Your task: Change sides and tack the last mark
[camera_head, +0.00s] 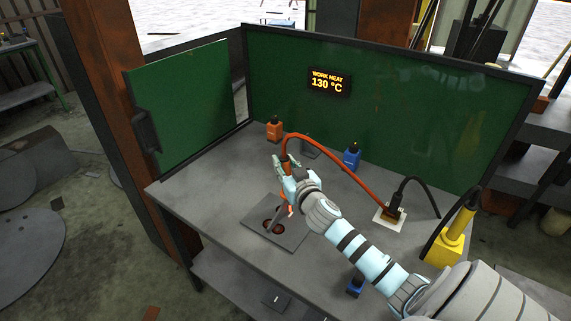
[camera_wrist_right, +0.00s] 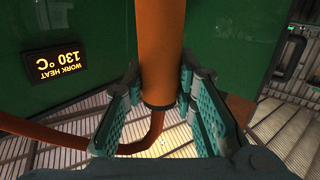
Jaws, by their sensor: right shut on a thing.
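My right gripper (camera_head: 287,172) is shut on an orange torch-like handle, above the bench's middle. In the right wrist view the orange handle (camera_wrist_right: 160,55) stands between the two teal fingers of the right gripper (camera_wrist_right: 160,100). An orange hose (camera_head: 335,153) arches from the handle to a small white-based socket at the right. Below the gripper lies a grey plate (camera_head: 292,238) with reddish round spots (camera_head: 278,226). A grey rod-like part slants over the plate; the arm hides part of this area. My left gripper is not in view.
A display (camera_head: 329,83) on the green back panel reads WORK HEAT 130 °C. An orange block (camera_head: 274,130) and a blue block (camera_head: 352,157) stand at the back. A yellow stand (camera_head: 450,243) is at the right edge. The bench's left front (camera_head: 205,190) is clear.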

